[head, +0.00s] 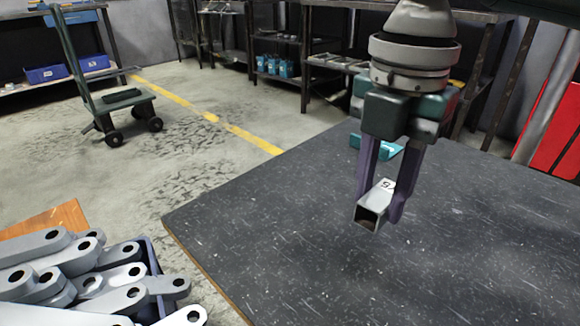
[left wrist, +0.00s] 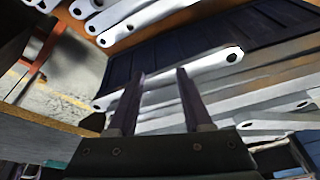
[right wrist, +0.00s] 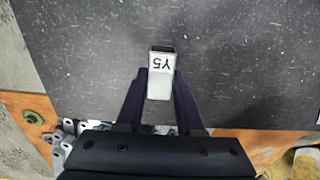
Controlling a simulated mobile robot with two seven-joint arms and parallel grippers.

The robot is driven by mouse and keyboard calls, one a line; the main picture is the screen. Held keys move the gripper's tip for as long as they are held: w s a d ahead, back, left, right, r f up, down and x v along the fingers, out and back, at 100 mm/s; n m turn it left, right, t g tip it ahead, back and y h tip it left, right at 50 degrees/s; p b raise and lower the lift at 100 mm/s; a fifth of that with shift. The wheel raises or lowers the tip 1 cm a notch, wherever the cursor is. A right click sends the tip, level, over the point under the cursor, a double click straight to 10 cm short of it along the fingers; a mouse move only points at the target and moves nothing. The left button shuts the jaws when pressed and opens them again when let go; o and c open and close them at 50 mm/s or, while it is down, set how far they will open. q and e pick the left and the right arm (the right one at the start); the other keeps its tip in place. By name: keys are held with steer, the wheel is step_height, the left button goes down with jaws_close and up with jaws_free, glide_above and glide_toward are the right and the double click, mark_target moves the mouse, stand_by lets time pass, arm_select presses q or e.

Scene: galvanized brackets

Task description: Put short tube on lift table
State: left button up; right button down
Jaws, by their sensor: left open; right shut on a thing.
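The short tube (head: 371,215) is a grey, square, hollow piece with a white label. My right gripper (head: 380,203) is shut on it, one finger on each side, over the dark, scratched tabletop (head: 290,240). I cannot tell whether the tube touches that surface. The right wrist view shows the tube (right wrist: 161,86) between the fingers, its label marked Y5. The dark top may be the lift table; no lifting parts show. My left gripper (left wrist: 160,75) is open and empty near pale flat bars in the left wrist view. It is not in the head view.
A blue-grey crate (head: 152,257) of grey brackets (head: 66,265) stands at the lower left. A teal item (head: 392,150) lies behind my right gripper. A cart (head: 123,100) stands on the floor at left. The near tabletop is clear.

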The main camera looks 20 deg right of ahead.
mark_target(368, 245)
step_height(368, 245, down, 5)
steer(key=shift+r+b, duration=0.1)
steer(key=shift+b, duration=0.8)
steer(key=c, duration=0.5)
jaws_free()
steer(key=shift+c, duration=0.2)
